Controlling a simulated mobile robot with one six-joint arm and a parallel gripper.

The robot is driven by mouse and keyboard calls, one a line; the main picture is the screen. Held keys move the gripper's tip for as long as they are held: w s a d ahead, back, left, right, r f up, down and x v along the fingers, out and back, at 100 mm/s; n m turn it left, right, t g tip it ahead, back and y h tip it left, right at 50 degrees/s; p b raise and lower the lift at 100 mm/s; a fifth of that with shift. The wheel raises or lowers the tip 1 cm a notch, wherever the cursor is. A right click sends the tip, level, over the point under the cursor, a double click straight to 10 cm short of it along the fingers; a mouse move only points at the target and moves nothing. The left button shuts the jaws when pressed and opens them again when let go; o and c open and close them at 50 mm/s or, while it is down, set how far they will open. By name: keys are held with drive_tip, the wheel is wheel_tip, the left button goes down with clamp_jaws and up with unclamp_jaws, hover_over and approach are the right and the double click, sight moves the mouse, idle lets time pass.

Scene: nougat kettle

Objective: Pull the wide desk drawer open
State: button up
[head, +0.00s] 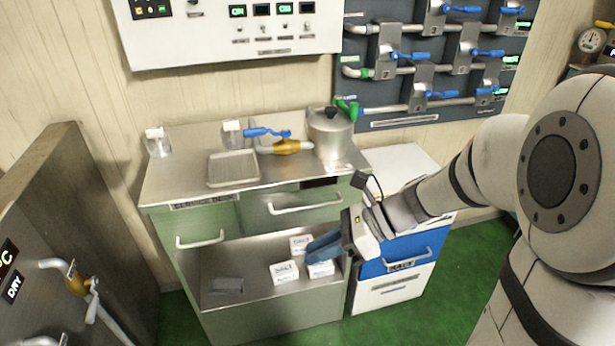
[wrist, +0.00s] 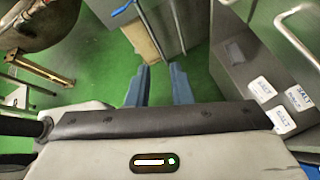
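The desk (head: 195,150) has a steel top and green drawer fronts. The wide drawer (head: 260,217) is on the right, with a pale bar handle (head: 305,208); it looks shut. A pale bar handle (wrist: 298,38) also shows at the right edge in the wrist view. My gripper (head: 309,246) hangs in front of and below the wide drawer's handle, apart from it, above the lower shelf. In the wrist view my gripper (wrist: 160,80) has its two blue fingers apart with nothing between them.
A narrow drawer (head: 200,225) with its own handle is at left. White salt boxes (head: 284,271) and a grey item (head: 228,286) lie on the lower shelf (head: 245,265). A kettle (head: 330,132) and tray (head: 233,180) stand on top. A blue-fronted cabinet (head: 425,245) is at right.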

drive_tip(key=w+f+m+t+y+b, duration=0.35)
drive_tip(key=w+f+m+b, duration=0.2)
drive_tip(key=w+m, duration=0.3)
drive_tip(key=m+t+y+b, duration=0.2)
drive_tip(key=m+t+b, duration=0.2)
drive_tip(key=m+t, duration=0.55)
approach(304, 207)
drive_tip(key=w+a+m+g, duration=0.1)
drive_tip(key=w+m+g, duration=0.1)
drive_tip(key=g, duration=0.1)
drive_tip(key=x, duration=0.2)
drive_tip(key=b+x, duration=0.1)
drive_tip(key=x, duration=0.2)
drive_tip(key=r+x, duration=0.1)
drive_tip(key=x, duration=0.2)
drive_tip(key=shift+d, duration=0.1)
drive_tip(key=shift+c, duration=0.6)
clamp_jaws()
